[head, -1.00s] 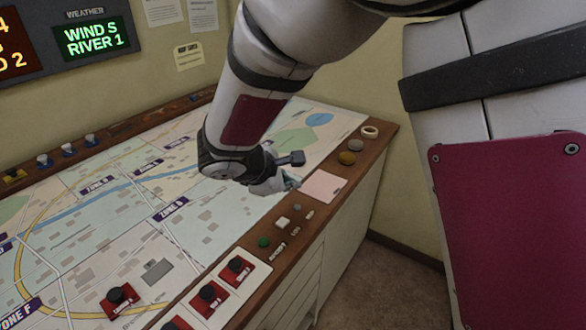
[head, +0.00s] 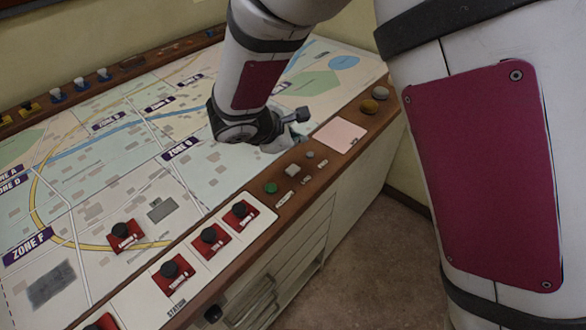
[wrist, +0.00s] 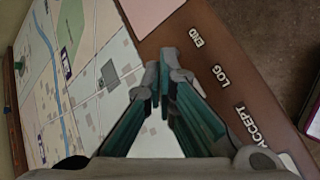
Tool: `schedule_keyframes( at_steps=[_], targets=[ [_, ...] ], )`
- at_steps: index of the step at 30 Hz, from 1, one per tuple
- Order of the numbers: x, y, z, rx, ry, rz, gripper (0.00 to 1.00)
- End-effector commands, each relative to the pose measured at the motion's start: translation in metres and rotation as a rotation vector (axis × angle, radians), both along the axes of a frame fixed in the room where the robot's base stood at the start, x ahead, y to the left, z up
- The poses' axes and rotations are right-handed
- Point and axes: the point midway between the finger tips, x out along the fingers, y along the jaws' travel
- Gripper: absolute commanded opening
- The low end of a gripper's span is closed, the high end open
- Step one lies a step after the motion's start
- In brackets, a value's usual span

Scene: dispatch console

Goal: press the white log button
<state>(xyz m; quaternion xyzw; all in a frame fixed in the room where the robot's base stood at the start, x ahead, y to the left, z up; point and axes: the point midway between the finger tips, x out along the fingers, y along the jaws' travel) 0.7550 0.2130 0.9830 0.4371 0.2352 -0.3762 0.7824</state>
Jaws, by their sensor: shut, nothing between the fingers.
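The white log button (head: 292,170) sits on the brown wooden edge strip of the console, between a green button (head: 270,187) and a small grey button (head: 309,155). In the wrist view I see its LOG label (wrist: 219,73), but my fingers hide the button itself. My gripper (head: 299,141) is shut and empty, over the console between the map and the strip, just beyond the log button in the head view. In the wrist view the closed fingertips (wrist: 166,70) appear over the strip's map-side edge, near the END label (wrist: 197,42). I see no clear contact.
Several black knobs on red plates (head: 210,237) stand on the near white panel. The map (head: 110,160) is mostly flat; floor lies to the right.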

Motion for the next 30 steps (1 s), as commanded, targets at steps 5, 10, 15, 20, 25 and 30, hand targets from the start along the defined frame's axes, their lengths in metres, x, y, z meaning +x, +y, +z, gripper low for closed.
schedule_keyframes(
  at_steps=[5, 10, 15, 20, 25, 30],
  targets=[
    [0.002, 0.0, -0.029, -0.002, 0.002, 0.002, 0.0],
    [0.002, 0.0, -0.05, -0.001, 0.001, 0.001, 0.0],
    [0.002, 0.0, -0.063, -0.001, 0.0, 0.001, 0.0],
    [0.001, 0.0, -0.068, 0.0, -0.001, 0.001, 0.0],
    [0.0, 0.0, -0.068, 0.0, -0.001, 0.001, 0.0],
    [0.0, 0.0, -0.068, 0.0, -0.001, 0.001, 0.0]
  ],
)
